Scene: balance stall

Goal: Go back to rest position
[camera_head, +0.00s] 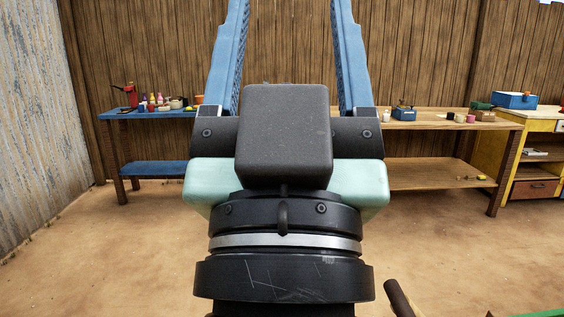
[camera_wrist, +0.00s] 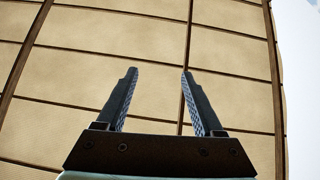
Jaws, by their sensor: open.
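My gripper (camera_head: 287,45) fills the middle of the head view, pointing up and away from me. Its two blue fingers stand wide apart with nothing between them. The dark camera block and pale green mount of my wrist hide the centre of the scene. In the wrist view my gripper (camera_wrist: 159,80) shows two dark ridged fingers, apart and empty, against a tan panelled surface. No object touches the fingers in either view.
A blue table (camera_head: 160,114) with several small items stands at the back left. A wooden workbench (camera_head: 440,126) stands at the back right, beside a yellow cabinet (camera_head: 494,148) with a blue box (camera_head: 515,100) on top. A corrugated metal wall (camera_head: 35,120) is at the left.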

